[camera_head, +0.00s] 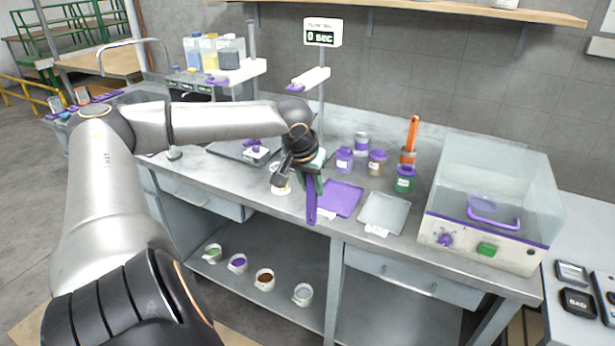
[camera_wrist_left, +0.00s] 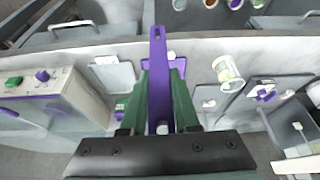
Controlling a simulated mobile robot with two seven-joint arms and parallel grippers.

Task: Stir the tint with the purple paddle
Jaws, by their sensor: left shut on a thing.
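The purple paddle (camera_head: 311,207) is held by my left gripper (camera_head: 312,180) above the front of the bench. In the left wrist view the paddle (camera_wrist_left: 158,55) lies between the green fingers (camera_wrist_left: 160,85), which are shut on it. A white cup with greenish marking (camera_wrist_left: 227,72) stands on the bench beside the paddle, apart from it. In the head view this cup (camera_head: 280,188) is mostly hidden behind my gripper, and I cannot tell its contents. My right gripper is not in view.
A purple tray (camera_head: 341,198) and a grey tray (camera_head: 385,212) lie right of the paddle. Several jars stand behind, including a green one (camera_head: 404,178). A clear-lidded machine (camera_head: 490,190) stands at right. Several small cups, including a brown-filled one (camera_head: 265,279), sit on the lower shelf.

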